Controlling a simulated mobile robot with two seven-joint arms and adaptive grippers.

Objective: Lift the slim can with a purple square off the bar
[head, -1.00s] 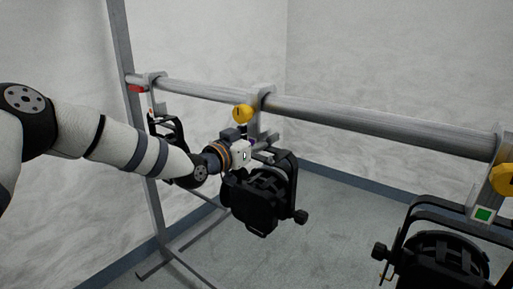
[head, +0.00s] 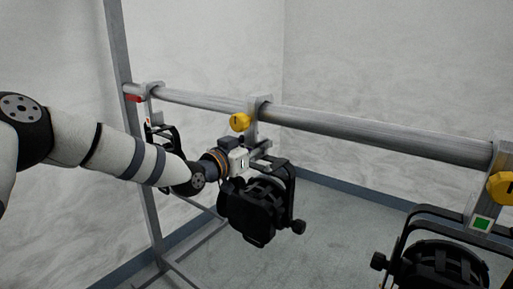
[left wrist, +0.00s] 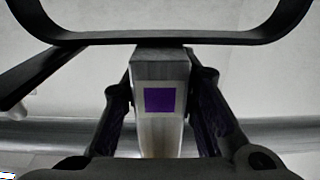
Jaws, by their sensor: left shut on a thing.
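The slim can with a purple square (head: 258,210) is a black lamp hanging under the bar (head: 370,135) from a grey metal hook that still sits over the bar. The purple square (left wrist: 160,99) shows on the hook's face in the left wrist view; in the head view my gripper hides it. My left gripper (head: 252,157) is shut on this hook below the bar, with one finger on each side of it in the left wrist view. My right gripper is not in view.
A yellow knob (head: 240,122) sticks out beside the held hook. A can with a green square (head: 482,223) hangs at the right, and another can (head: 160,130) hangs at the left, partly behind my arm. A grey upright post (head: 122,70) stands at the left.

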